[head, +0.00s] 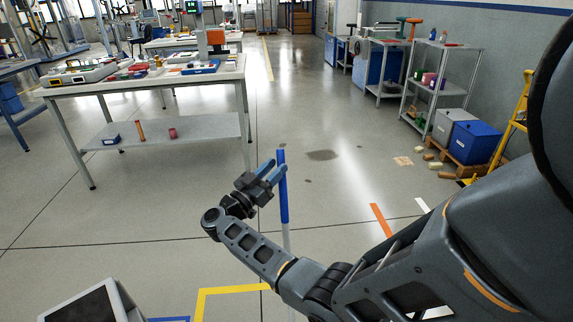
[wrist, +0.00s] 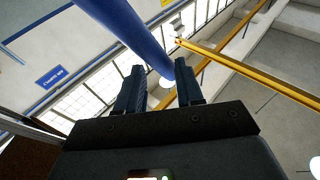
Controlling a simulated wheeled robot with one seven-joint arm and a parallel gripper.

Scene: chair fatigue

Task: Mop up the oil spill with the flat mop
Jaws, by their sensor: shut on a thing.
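My gripper (head: 272,172) is shut on the blue grip of the flat mop (head: 284,200) and holds it upright. A pale shaft runs down from the grip to the bottom of the head view, and the mop's flat head is out of view. In the wrist view the blue pole (wrist: 128,32) runs toward the gap between my two fingers (wrist: 160,85). The oil spill is a dark patch (head: 322,155) on the grey floor beyond my gripper, to its right. Smaller dark spots lie near it.
A workbench (head: 150,82) with a lower shelf stands at left. At right are a metal shelf rack (head: 436,92), a blue box (head: 476,142) on a wooden pallet, and a yellow frame (head: 517,125). Several small blocks (head: 434,166) lie by the pallet.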

